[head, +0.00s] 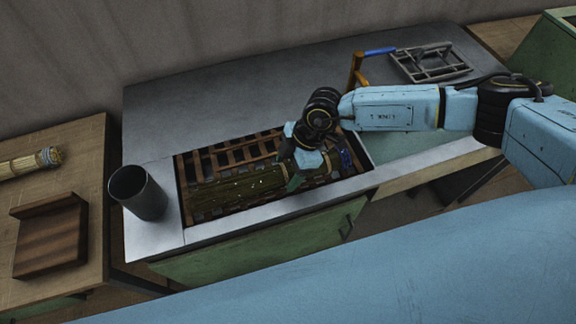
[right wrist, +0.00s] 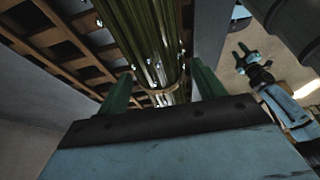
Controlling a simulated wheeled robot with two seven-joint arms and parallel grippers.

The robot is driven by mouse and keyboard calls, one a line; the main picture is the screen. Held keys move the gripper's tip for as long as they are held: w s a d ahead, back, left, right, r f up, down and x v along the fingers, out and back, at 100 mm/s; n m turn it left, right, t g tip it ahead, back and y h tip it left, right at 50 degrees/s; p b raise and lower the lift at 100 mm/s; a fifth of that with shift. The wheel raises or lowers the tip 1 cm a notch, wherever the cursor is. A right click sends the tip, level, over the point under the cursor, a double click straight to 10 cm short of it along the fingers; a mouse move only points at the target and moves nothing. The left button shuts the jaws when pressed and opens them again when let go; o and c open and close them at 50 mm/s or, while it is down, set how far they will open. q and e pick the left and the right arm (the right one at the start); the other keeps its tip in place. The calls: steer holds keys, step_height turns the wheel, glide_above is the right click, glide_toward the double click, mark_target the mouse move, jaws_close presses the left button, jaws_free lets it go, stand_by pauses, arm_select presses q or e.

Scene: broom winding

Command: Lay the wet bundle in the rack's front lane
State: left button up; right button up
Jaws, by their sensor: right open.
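The wet bundle (head: 238,187) is a long green sheaf of stalks with bright droplets. It lies lengthwise along the sunken wooden rack (head: 222,158), toward its front side; slats show behind and in front of it. I cannot tell whether it rests fully on the slats. My right gripper (head: 300,170) is at the bundle's right part, which it partly hides. In the right wrist view the bundle (right wrist: 150,45) with a tie band runs between the spread green fingers of my right gripper (right wrist: 162,85). My left gripper (right wrist: 248,52) shows small there, fingers apart and empty.
A dark cylinder (head: 138,192) stands left of the rack. A metal frame (head: 430,62) and a blue-handled tool (head: 380,51) are at the back right. A side table at left holds a pale bundle (head: 30,160) and a wooden block (head: 50,236).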

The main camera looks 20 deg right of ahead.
steer(key=shift+r, duration=0.1)
steer(key=v, duration=1.2)
stand_by(1.2)
